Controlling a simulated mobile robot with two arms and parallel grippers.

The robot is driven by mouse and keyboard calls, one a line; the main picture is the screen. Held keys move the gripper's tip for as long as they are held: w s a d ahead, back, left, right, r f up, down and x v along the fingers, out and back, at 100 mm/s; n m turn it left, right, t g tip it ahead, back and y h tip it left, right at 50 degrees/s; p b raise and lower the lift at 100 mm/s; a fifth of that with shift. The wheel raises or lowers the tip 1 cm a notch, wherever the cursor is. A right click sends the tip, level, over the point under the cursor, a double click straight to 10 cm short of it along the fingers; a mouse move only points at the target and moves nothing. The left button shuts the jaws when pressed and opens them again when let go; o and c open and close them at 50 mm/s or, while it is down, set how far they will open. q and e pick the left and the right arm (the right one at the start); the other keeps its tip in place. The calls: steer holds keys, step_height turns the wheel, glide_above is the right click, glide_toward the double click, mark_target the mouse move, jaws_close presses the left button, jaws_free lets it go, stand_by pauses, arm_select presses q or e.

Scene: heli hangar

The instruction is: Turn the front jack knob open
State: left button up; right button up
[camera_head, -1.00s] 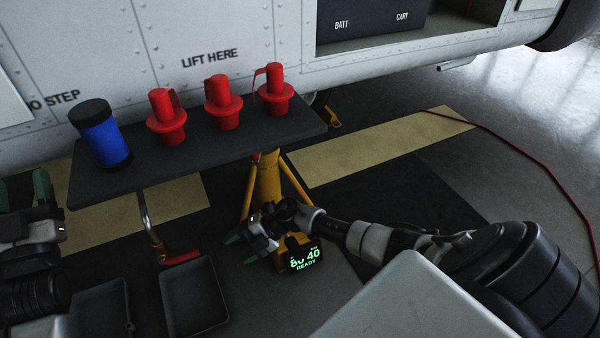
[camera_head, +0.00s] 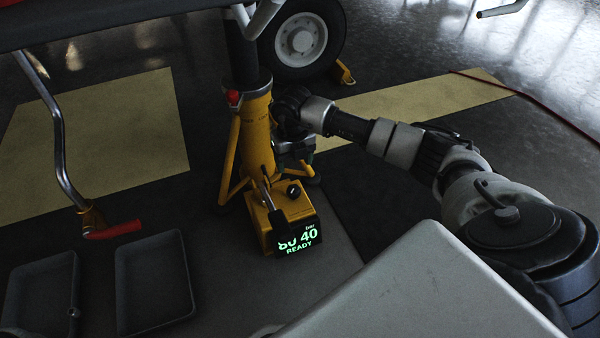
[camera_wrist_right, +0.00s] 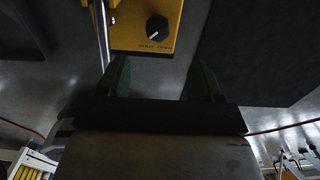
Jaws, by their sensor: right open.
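The yellow front jack (camera_head: 256,130) stands on the floor in the middle of the head view. At its foot is a yellow box with a lit display (camera_head: 299,241) reading "80 40 READY". A small black knob (camera_head: 293,190) sits on top of the box; in the right wrist view the knob (camera_wrist_right: 157,27) has a white pointer mark. My left gripper is out of view.
A crank with a red handle (camera_head: 113,230) hangs at the left, above two grey trays (camera_head: 152,285). A wheel (camera_head: 300,40) stands behind the jack. Floor to the right is clear apart from a red hose.

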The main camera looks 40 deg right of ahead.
mark_target(294, 188)
steer(key=shift+s+a+f, duration=0.1)
steer(key=shift+a+f, duration=0.05)
steer(key=shift+f, duration=0.4)
step_height(294, 188, down, 10)
steer(key=b, duration=0.7)
steer(key=shift+r, duration=0.2)
steer(key=shift+r, duration=0.1)
steer(key=shift+c, duration=0.3)
